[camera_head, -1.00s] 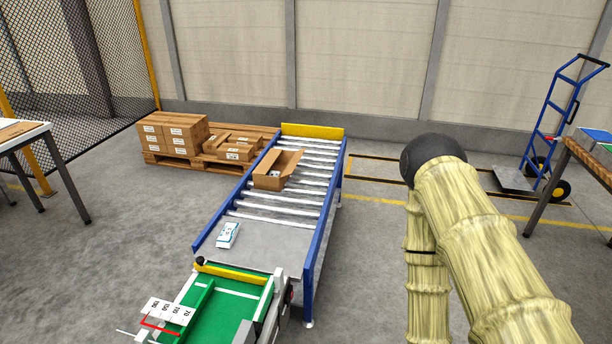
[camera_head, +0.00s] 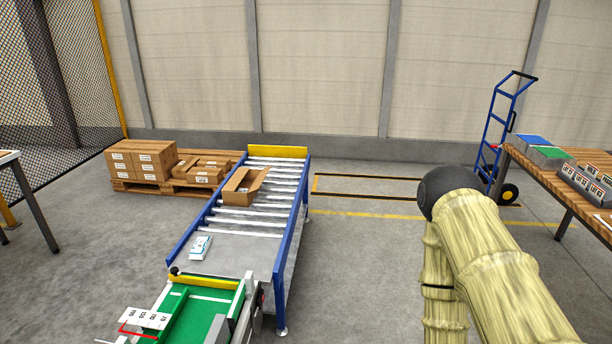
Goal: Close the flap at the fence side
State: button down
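An open cardboard box (camera_head: 238,194) stands on the roller conveyor (camera_head: 288,222), towards its far end. One flap (camera_head: 257,181) of the box sticks up and out at its right side. The other flaps are too small to make out clearly. My arm, in a pale yellow sleeve, is at the right, well apart from the box. My gripper is outside the view.
A white-blue packet (camera_head: 200,247) lies on the conveyor's near plate, before a green belt (camera_head: 205,310). A pallet (camera_head: 150,187) with several cartons stands left of the conveyor. A blue hand truck (camera_head: 497,140) and a wooden table (camera_head: 545,178) are at right. Floor right of the conveyor is clear.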

aim_at(261, 177)
jog(key=z, duration=0.6)
jog(key=i, duration=2.75)
jog(key=u, duration=1.5)
jog(key=i, duration=0.6)
jog(key=u, duration=0.65)
